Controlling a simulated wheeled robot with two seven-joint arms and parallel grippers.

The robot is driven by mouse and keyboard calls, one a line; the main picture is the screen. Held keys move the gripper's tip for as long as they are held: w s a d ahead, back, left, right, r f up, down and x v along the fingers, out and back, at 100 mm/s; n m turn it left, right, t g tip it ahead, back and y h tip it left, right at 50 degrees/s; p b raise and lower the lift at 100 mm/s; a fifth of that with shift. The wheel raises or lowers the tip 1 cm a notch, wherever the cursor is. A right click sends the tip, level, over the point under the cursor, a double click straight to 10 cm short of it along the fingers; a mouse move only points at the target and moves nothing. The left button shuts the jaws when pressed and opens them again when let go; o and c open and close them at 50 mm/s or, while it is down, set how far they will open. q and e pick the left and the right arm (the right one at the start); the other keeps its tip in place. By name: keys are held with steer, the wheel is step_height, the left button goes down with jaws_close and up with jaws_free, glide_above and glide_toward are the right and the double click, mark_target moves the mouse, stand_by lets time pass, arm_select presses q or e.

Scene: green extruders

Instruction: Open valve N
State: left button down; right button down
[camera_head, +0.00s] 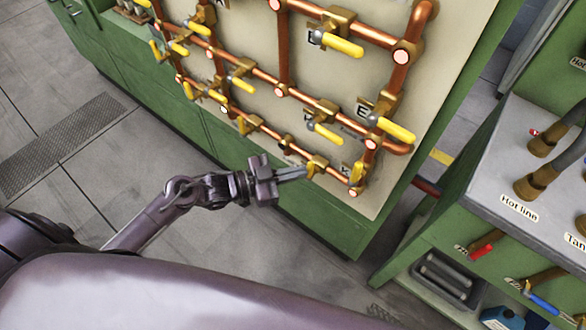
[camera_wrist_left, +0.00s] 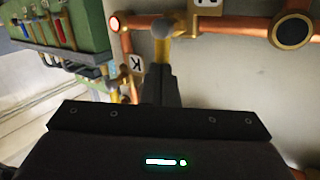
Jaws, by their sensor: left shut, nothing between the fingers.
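A grid of copper pipes with yellow-handled valves is fixed to a cream panel (camera_head: 330,80) in the head view. My left gripper (camera_head: 303,173) is shut and empty at the panel's lower edge, close to a brass valve (camera_head: 318,163) on the lowest pipe. In the left wrist view my gripper's fingers (camera_wrist_left: 161,78) point at a brass valve (camera_wrist_left: 162,28) with a yellowish handle, partly hidden by the fingers. I cannot tell if they touch. I cannot read a label N; the fragment of a label (camera_wrist_left: 208,4) is cut off. My right gripper is not in view.
A label K (camera_wrist_left: 137,64) is beside the fingers in the wrist view. Several yellow handles, such as one by the label E (camera_head: 397,130), stick out above my gripper. A green cabinet with a grey top (camera_head: 530,170) stands at right. The grey floor (camera_head: 110,190) is clear at left.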

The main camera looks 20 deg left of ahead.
arm_select(q)
steer(key=d+m+y+p, duration=0.1)
steer(key=m+y+p, duration=0.1)
steer(key=s+d+f+m+y+p, duration=0.1)
steer(key=d+m+y+p, duration=0.1)
steer(key=m+y, duration=0.1)
steer(key=d+m+y+p, duration=0.2)
steer(key=m+y, duration=0.1)
steer(key=shift+s+f, duration=0.2)
steer(key=shift+s, duration=0.2)
stand_by(0.3)
steer(key=shift+a, duration=0.15)
steer(key=shift+w+a+f, duration=0.25)
steer(key=shift+a+f, duration=0.15)
steer(key=shift+a, duration=0.2)
steer(key=shift+r, duration=0.1)
